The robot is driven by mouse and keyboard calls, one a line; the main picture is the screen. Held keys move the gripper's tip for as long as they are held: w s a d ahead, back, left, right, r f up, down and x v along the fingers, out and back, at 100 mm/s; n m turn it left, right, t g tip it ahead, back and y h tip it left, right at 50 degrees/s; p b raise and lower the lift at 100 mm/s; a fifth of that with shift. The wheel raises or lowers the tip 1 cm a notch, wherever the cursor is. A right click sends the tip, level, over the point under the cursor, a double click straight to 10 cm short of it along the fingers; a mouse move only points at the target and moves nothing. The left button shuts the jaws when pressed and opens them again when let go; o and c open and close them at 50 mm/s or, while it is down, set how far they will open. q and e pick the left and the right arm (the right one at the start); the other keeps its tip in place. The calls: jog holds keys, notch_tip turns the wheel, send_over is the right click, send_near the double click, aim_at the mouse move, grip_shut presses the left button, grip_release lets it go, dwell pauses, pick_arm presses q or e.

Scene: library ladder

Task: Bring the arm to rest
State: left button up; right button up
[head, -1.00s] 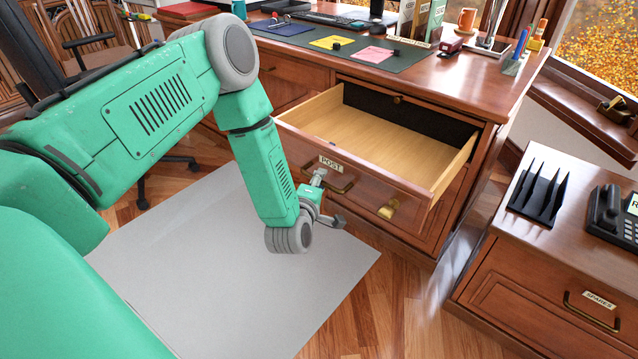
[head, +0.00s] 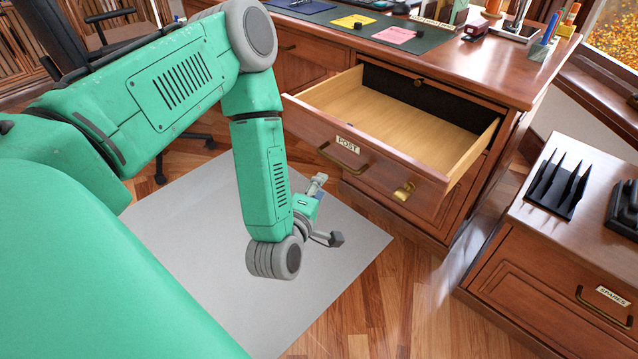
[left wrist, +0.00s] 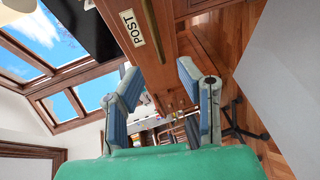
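My left arm comes in from the left in the head view and hangs down in front of the desk. My left gripper (head: 327,209) is in front of the open POST drawer (head: 400,124), apart from its front. In the left wrist view the two fingers of the left gripper (left wrist: 162,100) are spread wide with nothing between them. The drawer's front with its POST label (left wrist: 132,28) and handle (left wrist: 152,22) shows beyond the fingers. The drawer is pulled out and its visible inside is empty. My right gripper is not in view.
The desk (head: 480,65) carries a yellow note (head: 353,22), a pink note (head: 393,35) and pens. A SPARES cabinet (head: 545,270) with a black rack (head: 556,188) stands at the right. A grey mat (head: 215,235) lies on the wooden floor, with a chair behind my arm.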

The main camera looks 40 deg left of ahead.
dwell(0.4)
pick_arm(q)
jog(key=s+d+f+m+g+h+p, duration=0.4)
jog(key=s+d+m+g+h+p, duration=0.25)
jog(key=m, duration=0.45)
jog(key=s+m+g+y+p, duration=0.1)
jog(key=s+m+g, duration=0.7)
jog(key=s, duration=1)
jog(key=shift+a+m+p, duration=0.15)
jog(key=shift+m+p, duration=0.35)
jog(key=shift+m, duration=0.7)
